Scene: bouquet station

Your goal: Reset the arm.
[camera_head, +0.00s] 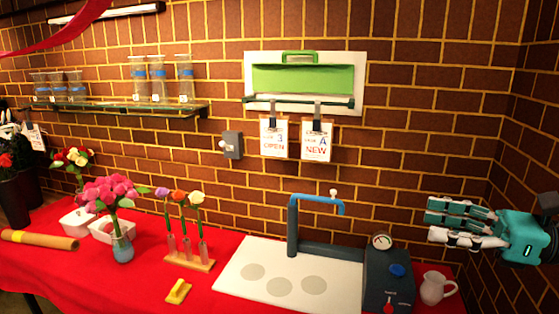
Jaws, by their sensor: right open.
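My right gripper (462,224) is at the right of the head view, teal and grey, with its fingers pointing left. It is open and nothing shows between its fingers. It hangs in the air in front of the brick wall, above the white pitcher (434,288) and apart from it. My left gripper is not in view.
A red-covered table (140,280) carries a pump unit (388,278) with a blue-handled tap (317,199), a white board (240,275), a flower rack (190,262), a vase of pink flowers (122,248) and a yellow tool (178,291). A shelf (120,106) and green dispenser (303,79) are on the wall.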

